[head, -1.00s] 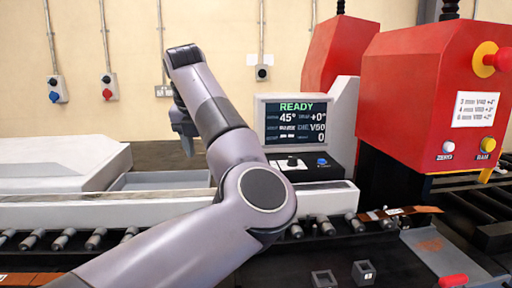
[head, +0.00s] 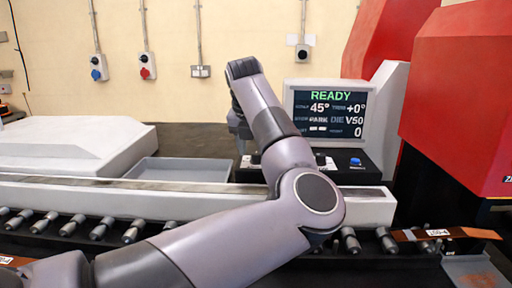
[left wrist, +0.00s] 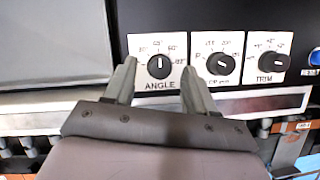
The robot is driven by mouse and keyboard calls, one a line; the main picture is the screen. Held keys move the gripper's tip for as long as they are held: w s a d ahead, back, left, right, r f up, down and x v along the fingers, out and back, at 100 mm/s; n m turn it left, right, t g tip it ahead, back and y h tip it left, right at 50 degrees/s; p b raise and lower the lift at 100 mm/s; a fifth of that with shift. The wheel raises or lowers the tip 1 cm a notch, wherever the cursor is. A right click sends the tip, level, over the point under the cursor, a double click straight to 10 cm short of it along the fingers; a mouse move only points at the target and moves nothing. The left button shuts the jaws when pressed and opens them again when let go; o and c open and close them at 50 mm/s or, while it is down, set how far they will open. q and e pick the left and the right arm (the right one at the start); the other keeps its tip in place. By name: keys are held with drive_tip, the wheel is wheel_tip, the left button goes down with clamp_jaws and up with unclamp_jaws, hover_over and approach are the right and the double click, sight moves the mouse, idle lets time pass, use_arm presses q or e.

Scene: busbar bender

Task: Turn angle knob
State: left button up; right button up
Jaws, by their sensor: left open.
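The angle knob (left wrist: 159,67) is a round black dial on a white plate marked ANGLE, and its white pointer stands about upright. My left gripper (left wrist: 159,70) is open in the left wrist view, one finger on each side of the dial. I cannot tell whether the fingers touch it. In the head view my left gripper (head: 238,126) is small, partly hidden by my wrist, and over the left end of the control console. The screen (head: 328,116) reads READY, 45° and trim +0°. My right gripper is not in view.
A middle knob (left wrist: 221,65) and a TRIM knob (left wrist: 272,62) sit close right of the angle knob. A blue reset button (left wrist: 315,57) is further right. A grey tray (head: 180,170), a roller row (head: 100,228) and the red machine (head: 455,110) surround the console.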

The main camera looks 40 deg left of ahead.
use_arm(q)
drive_tip(key=shift+w+a+f, duration=0.1)
drive_tip(key=shift+w+f, duration=0.1)
drive_tip(key=shift+f, duration=0.3)
drive_tip(key=c, duration=1)
